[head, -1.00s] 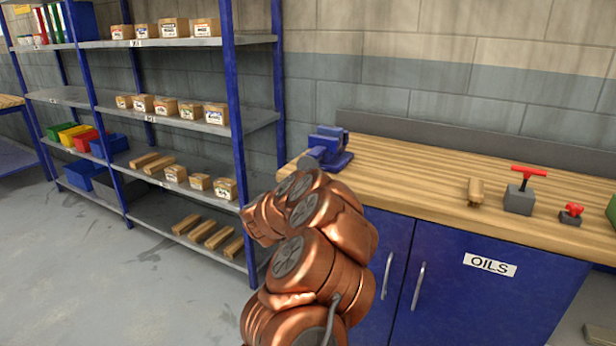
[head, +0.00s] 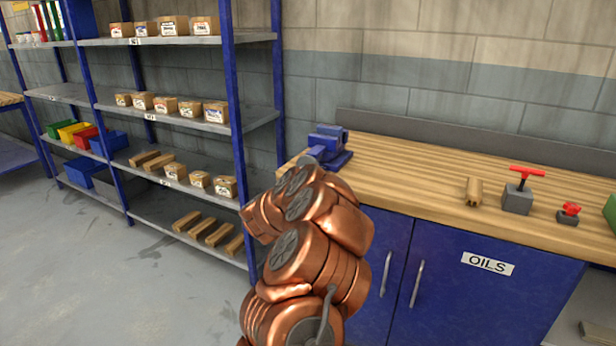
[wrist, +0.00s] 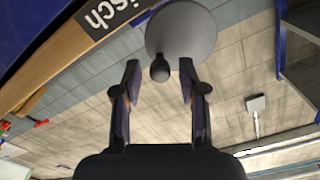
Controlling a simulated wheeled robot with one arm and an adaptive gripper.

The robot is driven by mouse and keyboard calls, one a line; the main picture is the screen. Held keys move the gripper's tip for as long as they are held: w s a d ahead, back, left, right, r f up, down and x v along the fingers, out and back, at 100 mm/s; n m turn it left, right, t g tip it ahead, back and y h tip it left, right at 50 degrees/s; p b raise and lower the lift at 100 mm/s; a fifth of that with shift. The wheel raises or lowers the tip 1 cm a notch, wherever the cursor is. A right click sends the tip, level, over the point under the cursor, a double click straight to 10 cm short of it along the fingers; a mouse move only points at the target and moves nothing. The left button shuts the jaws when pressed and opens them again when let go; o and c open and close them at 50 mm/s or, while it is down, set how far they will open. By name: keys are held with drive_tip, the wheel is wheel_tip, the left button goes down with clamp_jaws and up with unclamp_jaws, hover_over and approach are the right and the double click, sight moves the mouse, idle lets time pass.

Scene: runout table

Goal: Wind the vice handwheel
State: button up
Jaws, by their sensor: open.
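The blue vice (head: 330,143) sits on the left end of the wooden bench in the head view. Its handwheel is a grey disc (wrist: 183,28) with a dark knob (wrist: 160,70) in the wrist view. My gripper (wrist: 158,72) is open, with one finger on each side of the knob. The knob sits between the fingertips, and I see a gap on both sides. The disc lies just beyond the fingertips. In the head view my copper arm hides the gripper and part of the vice's front.
The wooden bench (head: 420,188) carries a wooden block (head: 474,191), a grey block with a red T-handle (head: 517,199) and a small red-knobbed piece (head: 568,214), all well right of the vice. A blue shelving rack (head: 235,110) stands close on the left. Open floor lies between.

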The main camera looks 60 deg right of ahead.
drive_tip(key=m+b, duration=2.5)
drive_tip(key=b, duration=0.3)
